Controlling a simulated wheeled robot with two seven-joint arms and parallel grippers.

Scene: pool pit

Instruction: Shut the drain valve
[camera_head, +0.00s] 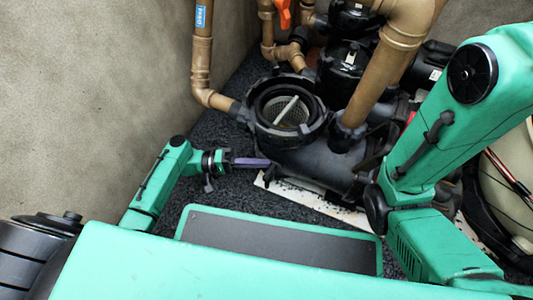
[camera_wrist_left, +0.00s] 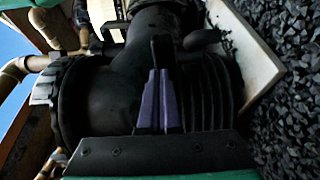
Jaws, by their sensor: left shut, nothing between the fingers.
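An orange valve handle (camera_head: 284,14) sits on a brown pipe at the top edge of the head view, partly cut off. A blue label (camera_head: 202,17) with small lettering is on the brown pipe to its left; I cannot tell whether this handle is the drain valve. My left gripper (camera_head: 266,162) is shut and empty, low beside the black pump (camera_head: 315,163), well below the orange handle. In the left wrist view its purple fingers (camera_wrist_left: 162,55) are together in front of the dark pump body (camera_wrist_left: 115,95). My right arm shows at the right, but its gripper does not.
The pump's round strainer opening (camera_head: 287,110) faces up, with a pale bar across it. Brown pipes (camera_head: 390,60) rise behind and right. A concrete wall (camera_head: 90,90) bounds the left. Dark gravel (camera_head: 235,190) covers the floor; a pale tank (camera_head: 510,180) stands right.

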